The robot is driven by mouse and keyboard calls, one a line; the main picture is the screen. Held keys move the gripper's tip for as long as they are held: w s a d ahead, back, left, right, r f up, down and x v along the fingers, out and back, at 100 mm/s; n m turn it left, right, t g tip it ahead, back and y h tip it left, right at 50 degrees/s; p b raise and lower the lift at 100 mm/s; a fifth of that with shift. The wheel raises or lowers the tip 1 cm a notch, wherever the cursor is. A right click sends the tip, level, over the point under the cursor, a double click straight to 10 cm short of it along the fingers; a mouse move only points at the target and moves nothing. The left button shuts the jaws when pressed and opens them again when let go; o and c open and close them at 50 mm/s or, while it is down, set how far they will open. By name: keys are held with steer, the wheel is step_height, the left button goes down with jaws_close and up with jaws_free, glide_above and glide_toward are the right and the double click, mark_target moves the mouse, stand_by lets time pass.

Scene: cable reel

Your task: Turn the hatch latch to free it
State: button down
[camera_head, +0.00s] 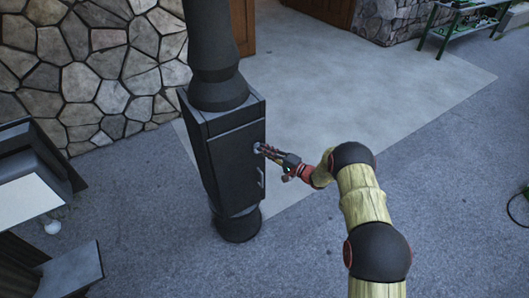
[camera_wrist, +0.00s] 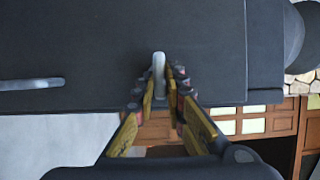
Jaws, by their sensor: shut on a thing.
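The hatch is the dark grey door (camera_head: 237,162) of a black pillar-like cabinet in the head view. It fills the upper part of the wrist view (camera_wrist: 100,45). The latch (camera_wrist: 159,68) is a small light grey piece on the door near its edge, standing lengthwise between my fingers. My gripper (camera_head: 262,150) reaches the door's right side from the right. In the wrist view my gripper (camera_wrist: 159,85) has its fingertips closed on the latch, one on each side. In the head view the fingers mostly hide the latch.
A light grey bar handle (camera_wrist: 31,84) is on the same door, apart from my fingers; it shows below my gripper in the head view (camera_head: 260,177). A stone wall (camera_head: 90,65) stands behind left. A dark object with a pale top (camera_head: 30,185) is at left. Floor at right is open.

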stand_by(0.3)
steer(key=c, duration=1.9)
jaws_free()
steer(key=shift+o, duration=0.3)
steer(key=shift+d, duration=0.1)
steer(key=v, duration=1.1)
steer(key=shift+s+d, duration=0.25)
steer(key=shift+d, duration=0.1)
steer(key=shift+f, duration=0.15)
